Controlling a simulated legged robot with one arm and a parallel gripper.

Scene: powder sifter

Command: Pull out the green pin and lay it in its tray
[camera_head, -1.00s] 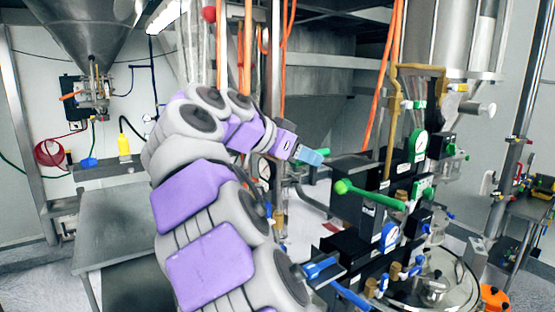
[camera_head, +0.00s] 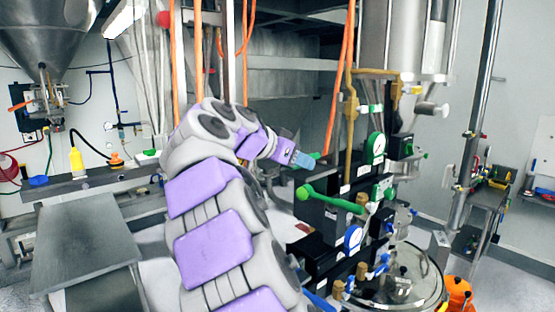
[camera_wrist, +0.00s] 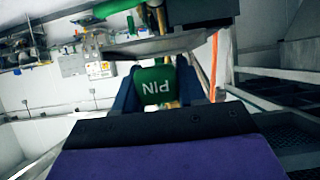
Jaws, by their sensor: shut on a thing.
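My gripper (camera_head: 303,160) is shut on the green pin (camera_head: 315,155); a little green shows just past the blue fingertips. In the wrist view the pin's green head (camera_wrist: 156,86), marked "PIN" upside down, sits between the dark blue fingers. The rest of the pin is mostly hidden, and I cannot tell whether its far end is in anything. The gripper appears above the ball end of a green lever (camera_head: 335,200), left of the black valve blocks. I cannot make out which thing is the pin's tray.
The valve panel with a green-rimmed gauge (camera_head: 376,147) and a blue gauge (camera_head: 353,238) stands right of my arm. Orange hoses (camera_head: 340,80) hang behind. A grey table (camera_head: 85,245) at left has a clear top.

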